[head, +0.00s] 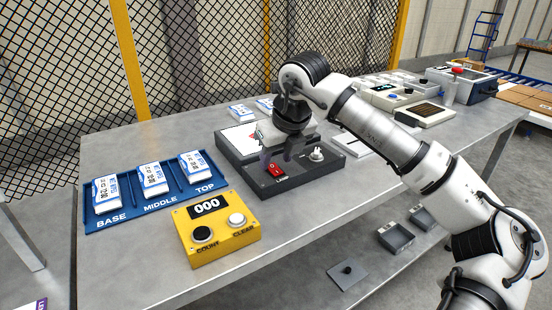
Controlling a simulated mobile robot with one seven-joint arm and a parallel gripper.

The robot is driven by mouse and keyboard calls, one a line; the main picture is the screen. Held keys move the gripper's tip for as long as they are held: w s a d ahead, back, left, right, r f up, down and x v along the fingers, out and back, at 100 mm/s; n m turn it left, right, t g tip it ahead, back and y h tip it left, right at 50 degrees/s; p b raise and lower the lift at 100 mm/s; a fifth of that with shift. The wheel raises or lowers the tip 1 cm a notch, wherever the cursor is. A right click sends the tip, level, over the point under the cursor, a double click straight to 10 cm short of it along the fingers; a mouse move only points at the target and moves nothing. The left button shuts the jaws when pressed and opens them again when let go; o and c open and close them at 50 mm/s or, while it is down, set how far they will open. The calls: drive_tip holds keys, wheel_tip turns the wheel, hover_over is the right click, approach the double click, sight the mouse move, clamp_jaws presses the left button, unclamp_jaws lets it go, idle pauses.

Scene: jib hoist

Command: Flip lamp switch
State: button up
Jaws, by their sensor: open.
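A whitish knob (316,154) is on the same panel, to the right. The gripper hides part of the box's top.
A yellow counter box (222,252) reading 000 stands in front at left. More devices, including a cream box (432,114), stand at the back right. Grey bins (396,238) are on the lower shelf.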

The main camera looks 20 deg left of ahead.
drive_tip(key=shift+w+a+f, duration=0.15)
drive_tip(key=shift+a+f, duration=0.05)
drive_tip(key=shift+f, duration=0.5)
clamp_jaws()
drive_tip(key=shift+w+a+r+g+h+p, duration=0.15)
drive_tip(key=shift+a+r+g+h+p, duration=0.25)
drive_tip(key=shift+p, duration=0.8)
drive_tip(key=shift+w+f+g+h+p, duration=0.1)
drive_tip(key=shift+f+g+h+p, duration=0.1)
drive_tip(key=shift+g+h+p, duration=0.3)
drive_tip(key=shift+f, duration=0.15)
unclamp_jaws()
